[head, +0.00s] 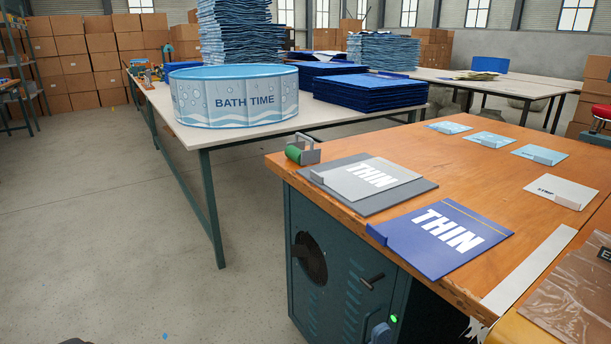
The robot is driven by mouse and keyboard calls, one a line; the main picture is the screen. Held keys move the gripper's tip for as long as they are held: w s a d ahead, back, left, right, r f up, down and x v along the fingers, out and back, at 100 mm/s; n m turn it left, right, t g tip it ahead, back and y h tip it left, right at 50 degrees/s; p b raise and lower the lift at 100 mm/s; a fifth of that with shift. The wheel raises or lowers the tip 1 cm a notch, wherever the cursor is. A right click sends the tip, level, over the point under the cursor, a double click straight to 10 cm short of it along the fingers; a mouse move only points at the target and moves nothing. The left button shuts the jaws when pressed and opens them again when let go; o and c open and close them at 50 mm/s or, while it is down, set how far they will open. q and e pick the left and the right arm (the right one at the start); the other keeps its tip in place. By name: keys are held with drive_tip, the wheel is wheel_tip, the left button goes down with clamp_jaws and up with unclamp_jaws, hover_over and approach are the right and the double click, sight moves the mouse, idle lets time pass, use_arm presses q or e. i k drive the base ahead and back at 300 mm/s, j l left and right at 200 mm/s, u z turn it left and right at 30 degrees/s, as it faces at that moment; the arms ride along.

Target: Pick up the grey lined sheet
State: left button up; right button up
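A light grey sheet (350,190) printed "THIN" in white lies flat on the near left part of the wooden workbench (420,160). It rests on a larger dark grey sheet (423,187), which shows around its edges. A small grey tab stands at its left corner. I cannot make out clear lines on either grey sheet. A blue "THIN" sheet (417,252) with a yellow line lies just in front of them. Neither of my grippers can be made out in the head view.
A green roll in a metal holder (303,151) stands at the bench corner behind the grey sheets. Several pale blue sheets and a white sheet (563,192) lie farther right. A metal strip (528,270) lies along the right. Open floor is at left.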

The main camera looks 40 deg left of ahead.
sight(356, 181)
drive_tip(key=u, duration=0.8)
drive_tip(key=k+u, duration=0.25)
drive_tip(key=i+l, duration=0.05)
drive_tip(key=i, duration=0.05)
